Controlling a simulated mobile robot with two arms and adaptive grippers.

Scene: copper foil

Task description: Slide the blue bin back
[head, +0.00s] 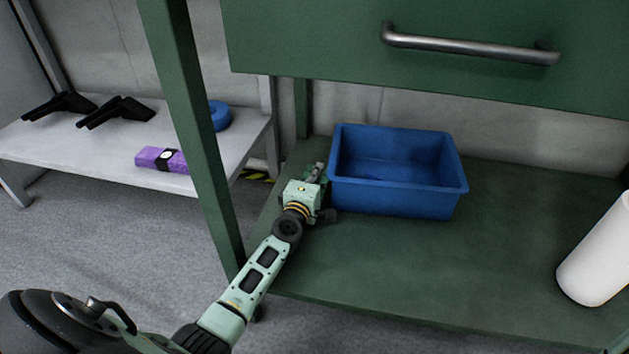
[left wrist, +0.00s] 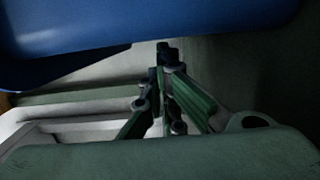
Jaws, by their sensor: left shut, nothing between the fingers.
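The blue bin (head: 395,200) is an open, rectangular tub standing upright on the green lower shelf (head: 430,255), under the drawer. It looks empty. In the left wrist view the bin's blue wall (left wrist: 150,22) fills the top of the picture. My left gripper (head: 318,172) is at the bin's left side, close to its wall. Its fingers (left wrist: 163,60) are shut with nothing between them. I cannot tell whether it touches the bin. My right gripper is not in view.
A green drawer with a metal handle (head: 470,46) hangs above the shelf. A green post (head: 190,120) stands left of my arm. A white cylinder (head: 598,255) lies or leans at the right. A grey bench (head: 100,165) holds black tools, a purple block and a blue roll.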

